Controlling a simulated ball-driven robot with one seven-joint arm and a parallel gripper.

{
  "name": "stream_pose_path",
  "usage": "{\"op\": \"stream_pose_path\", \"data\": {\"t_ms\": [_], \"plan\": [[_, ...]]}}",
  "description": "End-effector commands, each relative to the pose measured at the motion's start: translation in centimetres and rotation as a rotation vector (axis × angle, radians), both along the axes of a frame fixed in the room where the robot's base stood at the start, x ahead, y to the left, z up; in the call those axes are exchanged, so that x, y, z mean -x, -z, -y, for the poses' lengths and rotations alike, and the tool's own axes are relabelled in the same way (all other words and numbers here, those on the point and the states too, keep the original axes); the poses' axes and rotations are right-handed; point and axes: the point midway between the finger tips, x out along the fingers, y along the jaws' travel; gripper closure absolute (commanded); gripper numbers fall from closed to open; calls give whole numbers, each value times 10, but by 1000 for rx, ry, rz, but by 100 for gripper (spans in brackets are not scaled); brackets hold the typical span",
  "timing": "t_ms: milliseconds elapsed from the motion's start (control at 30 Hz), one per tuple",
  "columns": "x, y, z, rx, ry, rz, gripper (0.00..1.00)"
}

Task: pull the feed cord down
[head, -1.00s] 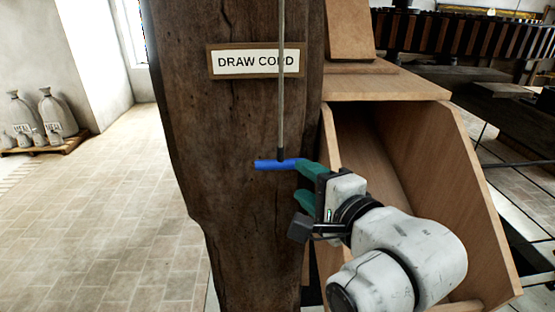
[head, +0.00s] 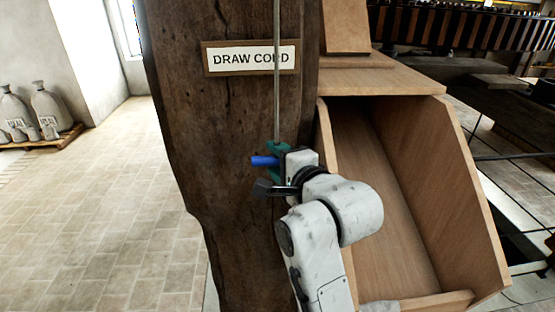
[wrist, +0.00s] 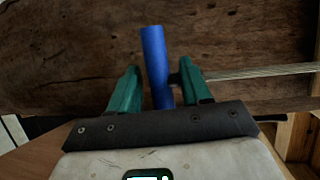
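The feed cord (head: 277,100) hangs straight down in front of a dark timber post, past a sign (head: 252,58) reading DRAW COND or DRAW CORD, partly covered by the cord. A blue bar handle (head: 264,161) lies crosswise at its lower end. My gripper (head: 277,162) is at the handle, its green fingers above and below it. In the wrist view, the blue handle (wrist: 156,62) stands between the two fingers (wrist: 158,92), with narrow gaps showing beside it. The cord (wrist: 260,71) runs off right from behind one finger. The fingers look open around the handle.
The timber post (head: 225,140) is close behind the handle. A wooden chute (head: 480,215) with raised sides stands right of my arm. Meal sacks (head: 48,108) sit on a pallet at the far left. The tiled floor (head: 110,210) on the left is clear.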

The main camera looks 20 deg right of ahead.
Motion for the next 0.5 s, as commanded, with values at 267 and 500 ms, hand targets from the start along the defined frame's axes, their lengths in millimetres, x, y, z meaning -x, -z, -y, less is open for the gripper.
{"op": "stream_pose_path", "data": {"t_ms": [267, 500], "plan": [[0, 0, 0, 0, 0, 0, 79], [0, 0, 0, 0, 0, 0, 100]]}}
